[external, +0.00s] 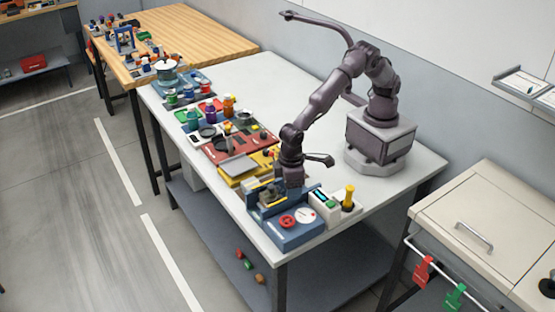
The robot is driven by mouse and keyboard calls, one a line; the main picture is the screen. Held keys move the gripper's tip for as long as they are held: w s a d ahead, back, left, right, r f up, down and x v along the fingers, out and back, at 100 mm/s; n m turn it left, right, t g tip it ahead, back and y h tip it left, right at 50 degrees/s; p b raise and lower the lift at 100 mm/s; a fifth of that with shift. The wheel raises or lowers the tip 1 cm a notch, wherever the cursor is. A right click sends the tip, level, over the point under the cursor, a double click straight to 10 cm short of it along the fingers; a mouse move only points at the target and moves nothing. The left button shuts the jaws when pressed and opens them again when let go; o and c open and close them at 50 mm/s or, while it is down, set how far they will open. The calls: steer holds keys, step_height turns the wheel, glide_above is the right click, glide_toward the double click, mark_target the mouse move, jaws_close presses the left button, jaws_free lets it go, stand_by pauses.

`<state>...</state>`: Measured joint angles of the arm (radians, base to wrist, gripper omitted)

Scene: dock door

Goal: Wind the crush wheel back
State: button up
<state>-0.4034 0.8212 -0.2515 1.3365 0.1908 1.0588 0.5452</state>
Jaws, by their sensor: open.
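A blue bench device (290,238) sits at the near end of the white table. A small red wheel (287,221) is on its top face, and I take it to be the crush wheel. A round white dial (305,215) sits just right of it. My gripper (292,183) points down over the back part of the device, behind the red wheel and apart from it. It is open. Its fingertips are small and partly lost among the device's parts, and I see nothing held between them.
A white box with a green display (325,206) and a yellow-topped post (348,197) stand close on the right. A yellow unit (243,170) and a red unit (222,150) are behind to the left. The white table (385,187) is clear on the right.

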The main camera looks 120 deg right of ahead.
mark_target(286, 220)
steer(key=f, duration=0.3)
steer(key=w+f+m, duration=0.1)
steer(key=f, duration=0.3)
steer(key=w+a+f+m, duration=0.1)
steer(key=f, duration=0.3)
steer(key=shift+w+f+t, duration=0.1)
steer(key=shift+w+t, duration=0.05)
steer(key=shift+t, duration=0.15)
steer(key=c, duration=0.6)
